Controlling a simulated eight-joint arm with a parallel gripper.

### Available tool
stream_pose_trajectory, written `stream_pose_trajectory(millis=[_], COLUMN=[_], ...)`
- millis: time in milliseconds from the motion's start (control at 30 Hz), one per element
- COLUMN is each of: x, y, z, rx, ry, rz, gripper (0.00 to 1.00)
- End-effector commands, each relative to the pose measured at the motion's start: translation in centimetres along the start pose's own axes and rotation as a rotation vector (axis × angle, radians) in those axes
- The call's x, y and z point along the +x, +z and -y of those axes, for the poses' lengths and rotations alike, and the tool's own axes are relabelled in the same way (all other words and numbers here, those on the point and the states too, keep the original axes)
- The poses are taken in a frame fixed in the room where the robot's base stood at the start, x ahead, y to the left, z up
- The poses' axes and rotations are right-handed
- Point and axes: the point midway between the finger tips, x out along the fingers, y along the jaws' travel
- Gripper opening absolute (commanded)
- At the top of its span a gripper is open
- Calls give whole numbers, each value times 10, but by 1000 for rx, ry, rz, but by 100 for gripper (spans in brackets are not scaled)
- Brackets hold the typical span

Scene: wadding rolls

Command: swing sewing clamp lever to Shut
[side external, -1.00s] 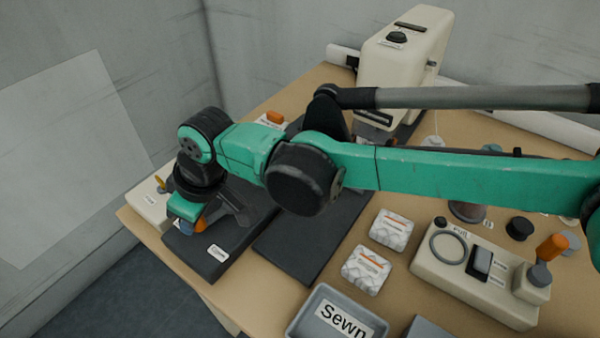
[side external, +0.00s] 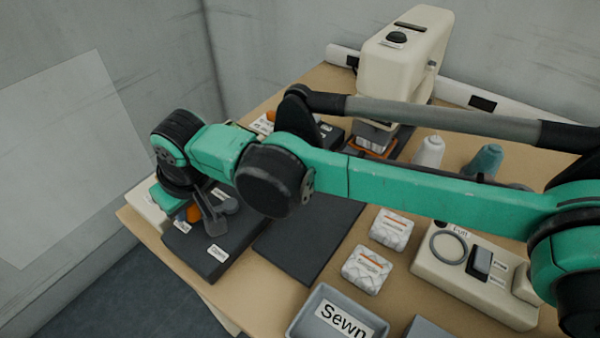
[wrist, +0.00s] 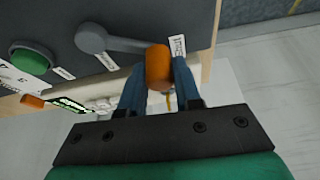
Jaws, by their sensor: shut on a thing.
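The clamp lever is a grey arm (wrist: 115,42) with a round pivot and an orange knob (wrist: 158,65) at its end. In the wrist view my gripper (wrist: 160,80) has its blue fingers on both sides of the knob, shut on it. In the side view the lever (side external: 214,215) stands on a dark base (side external: 225,250) at the table's left, with the orange knob (side external: 193,213) partly hidden by my gripper (side external: 187,211). One white label (side external: 216,252) on the base seems to read Open. Another label (side external: 182,226) lies near the knob, too small to read surely.
A cream sewing machine (side external: 405,50) stands at the back. Two white packets (side external: 392,228) (side external: 367,268), a Sewn tray (side external: 300,322) and a cream control box (side external: 430,268) are to the right. A green button (wrist: 30,60) shows beside the lever's pivot. A wall stands left.

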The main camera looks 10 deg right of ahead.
Motion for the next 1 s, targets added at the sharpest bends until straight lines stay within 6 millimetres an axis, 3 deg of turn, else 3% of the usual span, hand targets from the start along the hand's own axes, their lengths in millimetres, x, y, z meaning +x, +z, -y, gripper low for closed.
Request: stream_pose_trajectory(millis=[167, 200, 267, 300, 667, 1000], x=[0, 0, 0, 0, -4, -42], y=[-1, -1, -1, -1, -1, 0], z=[0, 0, 0, 0, 0, 0], rx=[-1, -1, -1, -1, -1, -1], ry=[1, 0, 0, 0, 0, 0], rz=[-4, -4, -3, -3, -2, -2], gripper=[0, 40, 57, 60, 60, 60])
